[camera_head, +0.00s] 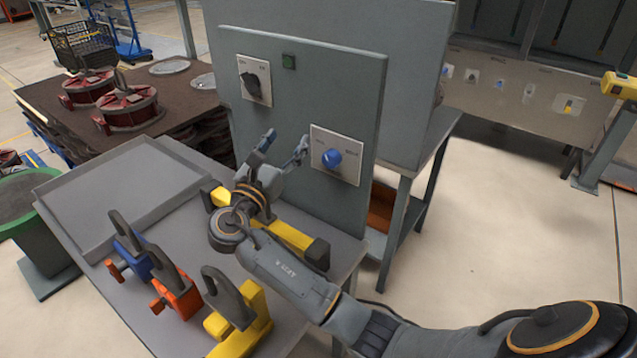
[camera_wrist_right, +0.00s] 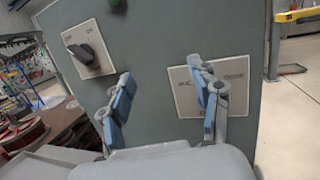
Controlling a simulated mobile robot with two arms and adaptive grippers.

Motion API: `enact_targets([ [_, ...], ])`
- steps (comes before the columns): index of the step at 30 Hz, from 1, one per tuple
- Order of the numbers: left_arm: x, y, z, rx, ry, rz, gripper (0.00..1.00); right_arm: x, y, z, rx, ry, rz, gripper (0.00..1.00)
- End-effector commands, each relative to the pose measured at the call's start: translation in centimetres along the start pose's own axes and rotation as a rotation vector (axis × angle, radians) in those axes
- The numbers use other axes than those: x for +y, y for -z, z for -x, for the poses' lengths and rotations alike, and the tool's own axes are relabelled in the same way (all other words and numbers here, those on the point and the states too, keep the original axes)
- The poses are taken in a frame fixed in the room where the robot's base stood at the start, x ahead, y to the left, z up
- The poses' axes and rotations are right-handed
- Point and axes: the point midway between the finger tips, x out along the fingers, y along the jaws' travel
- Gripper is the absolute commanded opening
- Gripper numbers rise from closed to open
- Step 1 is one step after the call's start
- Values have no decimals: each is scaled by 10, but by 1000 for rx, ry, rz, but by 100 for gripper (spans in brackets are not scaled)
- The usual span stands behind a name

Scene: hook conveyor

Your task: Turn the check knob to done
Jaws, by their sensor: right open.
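The blue knob (camera_head: 332,158) sits on a light square plate (camera_head: 352,172) low on the grey panel (camera_head: 330,88). My right gripper (camera_head: 286,143) is open and empty in front of the panel, to the left of the blue knob and apart from it in the head view. In the right wrist view, the plate (camera_wrist_right: 182,97) shows behind one finger of my right gripper (camera_wrist_right: 160,75), which hides the knob. The plate's lettering is too small to read surely, so the knob's setting cannot be told. My left gripper is out of view.
A black knob (camera_head: 252,86) on a second plate and a green button (camera_head: 289,61) are higher on the panel. Blue, orange and yellow hooked parts (camera_head: 178,292) stand on the table below. A yellow bar (camera_head: 290,236) lies under my right wrist. An empty grey tray (camera_head: 135,190) is at left.

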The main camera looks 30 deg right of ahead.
Motion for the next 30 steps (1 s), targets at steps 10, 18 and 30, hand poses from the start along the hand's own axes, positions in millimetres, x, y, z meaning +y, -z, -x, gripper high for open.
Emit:
enact_targets([
  [10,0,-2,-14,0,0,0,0,-47,80,0,234,210,157,63],
  [18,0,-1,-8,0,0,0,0,-56,87,-40,230,208,155,63],
  [30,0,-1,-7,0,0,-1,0,-61,93,-62,230,205,152,63],
])
